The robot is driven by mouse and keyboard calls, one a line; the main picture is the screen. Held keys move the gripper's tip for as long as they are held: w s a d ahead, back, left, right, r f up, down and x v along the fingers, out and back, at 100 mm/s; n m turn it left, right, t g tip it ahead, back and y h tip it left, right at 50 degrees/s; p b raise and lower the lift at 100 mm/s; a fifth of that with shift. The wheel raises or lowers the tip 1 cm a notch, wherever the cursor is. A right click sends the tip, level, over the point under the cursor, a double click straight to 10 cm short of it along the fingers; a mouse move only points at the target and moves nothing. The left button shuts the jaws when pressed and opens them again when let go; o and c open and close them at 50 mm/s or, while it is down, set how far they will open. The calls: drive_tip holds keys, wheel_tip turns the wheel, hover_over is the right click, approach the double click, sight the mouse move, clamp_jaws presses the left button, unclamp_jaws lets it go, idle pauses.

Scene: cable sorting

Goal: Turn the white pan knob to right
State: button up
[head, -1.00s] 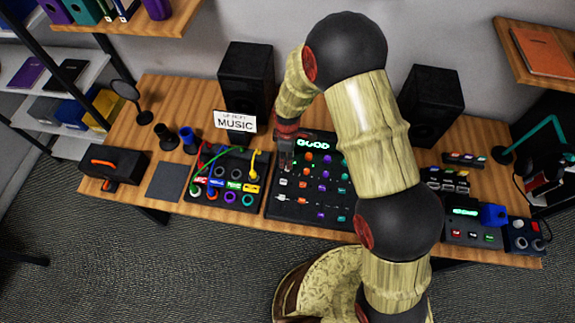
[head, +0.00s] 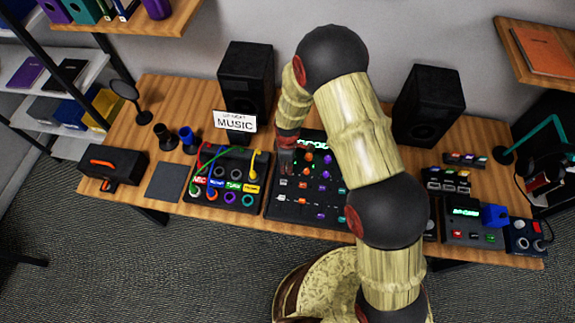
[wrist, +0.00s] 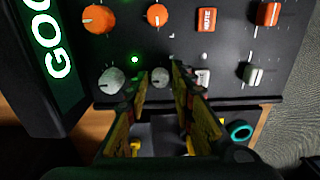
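The mixer (head: 283,213) stands in the middle of the desk; its dark panel (wrist: 185,48) fills the upper wrist view. Two whitish knobs show in the wrist view: a larger one (wrist: 110,80) at the left and a smaller one (wrist: 160,77), which looks like the white pan knob. My gripper (wrist: 160,72) has its fingers parted, one on each side of the smaller knob. I cannot tell whether they touch it. In the head view my gripper (head: 287,165) is over the mixer's left column and hides the knob.
Orange knobs (wrist: 99,18) and an orange mute button (wrist: 207,19) lie in the adjacent row. A whitish button (wrist: 203,78) is close to the right finger. The raised display (wrist: 55,40) stands at the left. A patch box with cables (head: 228,178) is left of the mixer.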

clamp_jaws()
drive_tip(key=shift+m, duration=0.4)
drive_tip(key=m, duration=0.3)
drive_tip(key=shift+b, duration=0.35)
drive_tip(key=m, duration=0.4)
drive_tip(key=shift+m+b, duration=0.3)
drive_tip(key=m, duration=0.9)
drive_tip(key=shift+b, duration=0.35)
drive_tip(key=shift+m, duration=0.4)
drive_tip(key=shift+o, duration=1.7)
unclamp_jaws()
